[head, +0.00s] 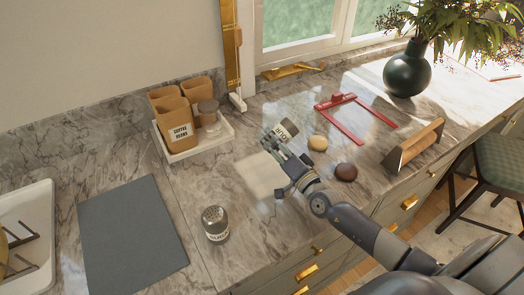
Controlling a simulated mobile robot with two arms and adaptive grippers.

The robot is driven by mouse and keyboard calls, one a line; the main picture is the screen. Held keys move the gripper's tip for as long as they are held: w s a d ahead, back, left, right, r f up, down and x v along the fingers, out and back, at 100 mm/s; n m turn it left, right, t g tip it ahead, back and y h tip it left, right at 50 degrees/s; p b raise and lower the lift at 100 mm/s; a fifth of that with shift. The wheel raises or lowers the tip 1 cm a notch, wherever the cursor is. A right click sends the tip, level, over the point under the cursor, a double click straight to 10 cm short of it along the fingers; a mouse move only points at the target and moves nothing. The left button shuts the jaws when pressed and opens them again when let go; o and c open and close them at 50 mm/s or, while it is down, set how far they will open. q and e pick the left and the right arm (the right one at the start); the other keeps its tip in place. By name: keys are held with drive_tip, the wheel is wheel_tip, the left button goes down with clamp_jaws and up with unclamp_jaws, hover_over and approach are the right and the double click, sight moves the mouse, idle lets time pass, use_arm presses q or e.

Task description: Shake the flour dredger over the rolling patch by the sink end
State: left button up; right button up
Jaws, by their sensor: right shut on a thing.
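My right gripper (271,141) is shut on a flour dredger (286,130), a small pale shaker whose dark lettering looks like "FLOUR" and reads upside down. The dredger is tilted and held above the worktop; its lower end is hidden by the fingers. A pale, roughly square patch (257,176) lies on the marble just below and left of the gripper. A second shaker (215,224) with a grey perforated top and a label too small to read stands upright near the front edge. My left gripper is not in view.
A grey mat (130,240) and a white tray with a rack (28,240) lie left. Two round things (318,143) (346,172), a red frame (350,118), a wooden-edged block (413,146) and a dark vase (407,70) are right.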

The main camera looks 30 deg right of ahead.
drive_tip(key=d+b, duration=0.7)
drive_tip(key=d, duration=0.2)
drive_tip(key=shift+w+b, duration=1.7)
drive_tip(key=shift+w, duration=1.5)
drive_tip(key=s+a+p, duration=0.1)
drive_tip(key=a+p, duration=1.1)
drive_tip(key=a, duration=0.5)
drive_tip(key=shift+s+p, duration=0.15)
drive_tip(key=shift+p, duration=0.25)
drive_tip(key=shift+r, duration=0.1)
wheel_tip(320, 180, up, 5)
drive_tip(key=p, duration=0.5)
